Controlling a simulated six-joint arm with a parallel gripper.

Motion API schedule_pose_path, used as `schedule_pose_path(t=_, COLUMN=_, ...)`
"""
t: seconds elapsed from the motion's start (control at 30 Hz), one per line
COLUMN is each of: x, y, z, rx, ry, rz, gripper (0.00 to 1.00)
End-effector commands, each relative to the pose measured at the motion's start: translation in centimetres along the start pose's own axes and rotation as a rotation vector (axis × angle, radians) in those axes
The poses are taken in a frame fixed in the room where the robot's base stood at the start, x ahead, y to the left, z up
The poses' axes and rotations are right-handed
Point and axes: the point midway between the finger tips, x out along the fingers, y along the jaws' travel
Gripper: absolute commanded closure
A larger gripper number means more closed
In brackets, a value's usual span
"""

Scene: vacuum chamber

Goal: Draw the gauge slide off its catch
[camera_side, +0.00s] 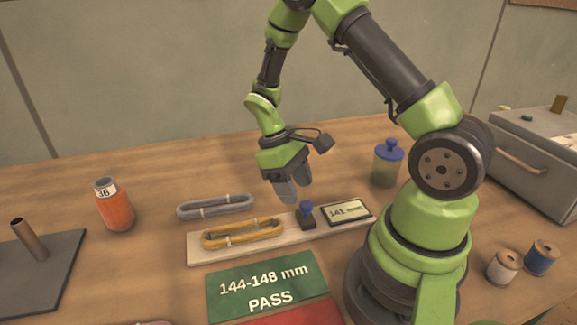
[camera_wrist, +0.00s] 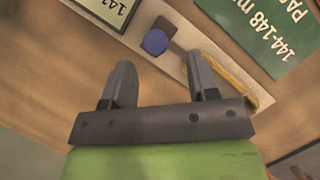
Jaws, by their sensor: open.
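The gauge is a pale board (camera_side: 292,224) with a small slide that carries a blue knob (camera_side: 306,209). A display (camera_side: 346,212) reading "141 mm" sits to the right of the knob. A yellow-orange loop (camera_side: 243,233) lies on the board's left part. My gripper (camera_side: 293,193) is open and empty, pointing down above and slightly behind the board. In the wrist view, the blue knob (camera_wrist: 155,42) shows just beyond the gap between my fingertips (camera_wrist: 160,62), apart from them. The catch cannot be made out.
A grey loop (camera_side: 216,207) lies behind the board. A green "144-148 mm PASS" panel (camera_side: 262,284) and a red area lie in front. An orange jar (camera_side: 114,210) stands left, a blue-lidded jar (camera_side: 387,166) behind right. Two spools (camera_side: 503,267) and a grey box (camera_side: 525,160) are far right.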

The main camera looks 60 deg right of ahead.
Motion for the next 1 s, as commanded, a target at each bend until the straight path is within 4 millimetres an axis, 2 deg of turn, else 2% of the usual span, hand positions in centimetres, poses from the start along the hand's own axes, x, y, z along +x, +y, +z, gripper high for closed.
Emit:
schedule_pose_path(t=0.1, x=-2.6, y=0.0, z=-0.1, rx=0.000, ry=0.007, rz=0.002, gripper=0.46)
schedule_pose_path(t=0.3, x=-5.4, y=0.0, z=-0.1, rx=-0.001, ry=0.004, rz=0.000, gripper=0.46)
schedule_pose_path(t=0.43, x=-6.2, y=0.0, z=0.0, rx=0.000, ry=0.002, rz=0.000, gripper=0.46)
schedule_pose_path(t=0.8, x=-6.6, y=-0.1, z=0.1, rx=0.003, ry=0.011, rz=0.000, gripper=0.46)
schedule_pose_path(t=0.87, x=-7.3, y=-0.4, z=0.4, rx=0.012, ry=0.037, rz=0.000, gripper=0.46)
schedule_pose_path(t=1.0, x=-10.5, y=-1.8, z=1.9, rx=0.056, ry=0.166, rz=-0.005, gripper=0.46)
